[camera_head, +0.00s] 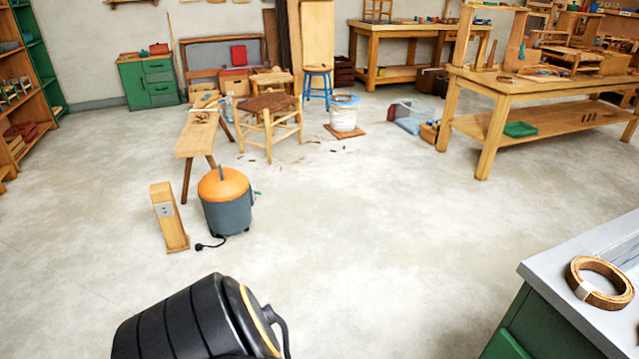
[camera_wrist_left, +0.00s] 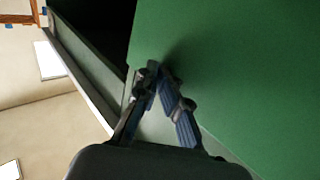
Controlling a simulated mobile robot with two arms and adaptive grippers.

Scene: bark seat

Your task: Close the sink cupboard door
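In the left wrist view a broad flat green panel (camera_wrist_left: 240,70), which looks like the sink cupboard door, fills the right side. A dark opening (camera_wrist_left: 100,25) shows to its left, so the door stands open. My left gripper (camera_wrist_left: 154,70) has its fingertips together, with nothing seen between them. The tips are close to the panel near its edge; I cannot tell whether they touch. My right gripper is not in view.
A coil of bark strip (camera_head: 580,285) lies on the countertop. An orange and grey shop vacuum (camera_head: 227,205) and a wooden socket post (camera_head: 168,220) stand on the floor at left. The concrete floor between them and the cabinet is clear. Workbenches stand at the back right.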

